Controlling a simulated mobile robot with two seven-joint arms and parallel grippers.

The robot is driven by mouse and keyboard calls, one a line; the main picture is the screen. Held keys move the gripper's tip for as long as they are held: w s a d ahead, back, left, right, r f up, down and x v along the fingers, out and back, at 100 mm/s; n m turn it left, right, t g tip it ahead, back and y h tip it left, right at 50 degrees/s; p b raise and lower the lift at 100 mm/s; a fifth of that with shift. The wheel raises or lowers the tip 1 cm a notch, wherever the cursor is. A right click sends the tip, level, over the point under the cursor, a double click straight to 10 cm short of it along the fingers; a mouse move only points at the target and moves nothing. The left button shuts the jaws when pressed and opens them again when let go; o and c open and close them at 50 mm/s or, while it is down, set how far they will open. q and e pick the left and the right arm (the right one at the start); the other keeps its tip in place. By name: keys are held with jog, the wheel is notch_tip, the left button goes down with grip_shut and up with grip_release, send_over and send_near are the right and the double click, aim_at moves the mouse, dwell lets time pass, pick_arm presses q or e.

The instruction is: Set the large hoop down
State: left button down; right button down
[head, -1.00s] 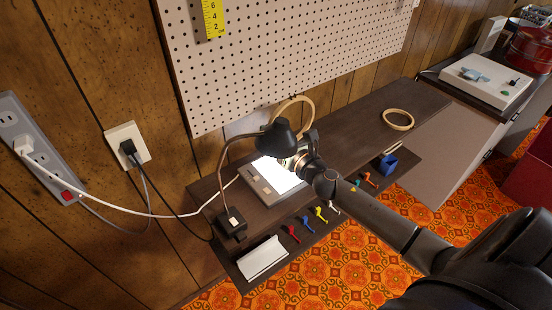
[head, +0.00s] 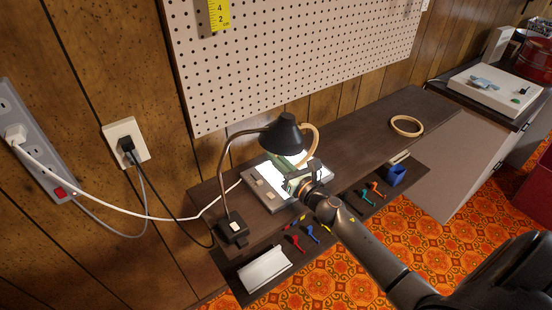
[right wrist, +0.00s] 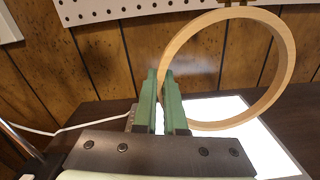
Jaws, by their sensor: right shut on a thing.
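The large wooden hoop (right wrist: 287,50) is in the right wrist view, held upright at its left rim above the lit white panel. In the head view the hoop (head: 315,138) is partly hidden behind the black lamp head. My right gripper (right wrist: 162,74) has its green fingers shut on the hoop's rim. In the head view, the right gripper (head: 279,158) is just below the lamp head. My left gripper is not in view.
A glowing panel (head: 258,167) lies on the dark desk. A lamp (head: 283,135) arches close to my gripper. Another wooden hoop (head: 421,131) lies flat on the desk at right, with bare desk between. Colored tools (head: 312,233) and a blue cup (head: 395,175) sit on the lower front shelf.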

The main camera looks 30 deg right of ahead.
jog(key=c, duration=1)
grip_release()
jog(key=shift+r, duration=0.1)
jog(key=shift+r+p, duration=0.2)
jog(key=shift+p, duration=0.25)
jog(key=s+b, duration=0.2)
jog(key=s, duration=1)
jog(key=s+a+f+m+g, duration=0.3)
jog(key=f+m, duration=0.4)
jog(key=m, duration=0.4)
jog(key=s+a+f+m+g, duration=0.3)
jog(key=s+a+f+m, duration=0.3)
jog(key=m, duration=0.4)
jog(key=s+a+f+m+g+y, duration=0.1)
jog(key=s+a+f+m+g, duration=0.2)
jog(key=s+a+f+m, duration=0.2)
notch_tip(320, 180, down, 4)
jog(key=s+m, duration=0.1)
jog(key=m, duration=0.5)
jog(key=shift+s+a+m, duration=0.15)
jog(key=shift+s+m, duration=0.1)
jog(key=shift+m, duration=0.05)
jog(key=shift+r, duration=0.1)
